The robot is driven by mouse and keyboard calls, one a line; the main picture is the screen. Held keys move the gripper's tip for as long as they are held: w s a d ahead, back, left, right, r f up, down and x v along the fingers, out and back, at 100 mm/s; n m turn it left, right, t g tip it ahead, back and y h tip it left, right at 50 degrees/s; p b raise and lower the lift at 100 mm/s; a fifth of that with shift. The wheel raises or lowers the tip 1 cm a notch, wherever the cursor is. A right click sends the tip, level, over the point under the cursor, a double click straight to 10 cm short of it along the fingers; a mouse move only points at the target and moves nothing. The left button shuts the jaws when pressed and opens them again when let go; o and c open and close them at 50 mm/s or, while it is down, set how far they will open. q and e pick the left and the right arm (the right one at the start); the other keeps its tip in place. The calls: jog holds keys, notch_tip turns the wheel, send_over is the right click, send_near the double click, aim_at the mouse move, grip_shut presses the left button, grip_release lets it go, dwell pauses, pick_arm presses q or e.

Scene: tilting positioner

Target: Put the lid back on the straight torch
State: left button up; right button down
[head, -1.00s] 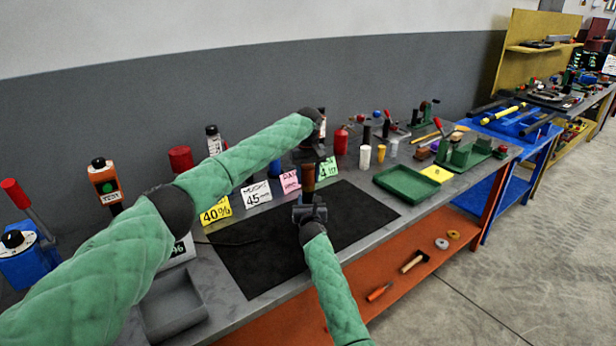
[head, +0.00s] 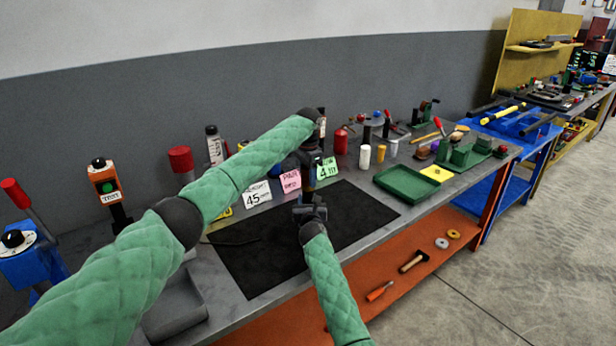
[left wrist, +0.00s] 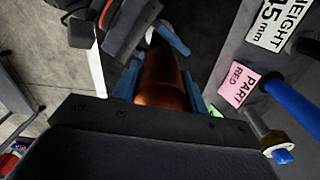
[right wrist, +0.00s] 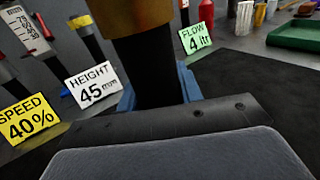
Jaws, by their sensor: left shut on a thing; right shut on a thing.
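My left gripper (head: 309,172) is shut on a copper-brown cylinder, the lid (left wrist: 163,88), shown between its blue fingers in the left wrist view. My right gripper (head: 313,208) is below it, over the black mat, shut on the black body of the straight torch (right wrist: 157,75). In the right wrist view, the brown piece (right wrist: 130,28) sits directly above the black body, roughly in line with it. Whether it is fully seated cannot be told. In the head view, the left fingers mostly hide the lid.
The black mat (head: 255,250) lies under the grippers. Cards for height (right wrist: 92,85), speed (right wrist: 28,120) and flow (right wrist: 195,38) stand behind, in front of several devices. A green tray (head: 405,184) is to the right and a grey tray (head: 178,312) to the left.

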pick_arm(q)
jog(key=o, duration=1.2)
jog(key=shift+c, duration=0.2)
notch_tip(320, 180, up, 12)
jog(key=shift+w+a+f, duration=0.1)
pick_arm(e)
jog(key=c, duration=0.9)
grip_release()
jog(key=shift+o, duration=0.2)
